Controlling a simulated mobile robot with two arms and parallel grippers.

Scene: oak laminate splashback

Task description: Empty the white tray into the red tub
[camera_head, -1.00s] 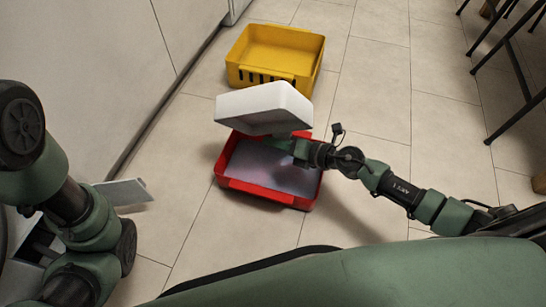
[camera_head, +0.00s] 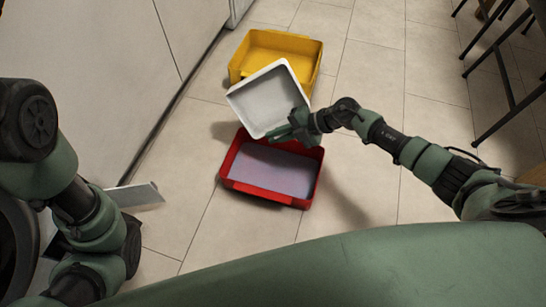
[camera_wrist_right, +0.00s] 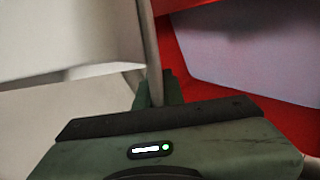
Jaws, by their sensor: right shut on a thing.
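The white tray (camera_head: 264,97) is tilted up in the air, its bare inside facing my head camera; I see nothing in it. My right gripper (camera_head: 288,130) is shut on its lower right rim. The wrist view shows the tray (camera_wrist_right: 60,45) at left and its edge running down between my fingers (camera_wrist_right: 157,90). The red tub (camera_head: 232,187) stands on the floor below and nearer to me. A smooth pale lilac layer (camera_head: 272,172) covers its bottom; I cannot tell loose contents from a liner.
A yellow crate (camera_head: 308,49) stands on the floor behind the tray, partly hidden by it. A pale cabinet front (camera_head: 110,70) runs along the left. Dark metal legs (camera_head: 505,80) stand at the upper right. The tiles (camera_head: 385,215) right of the tub are clear.

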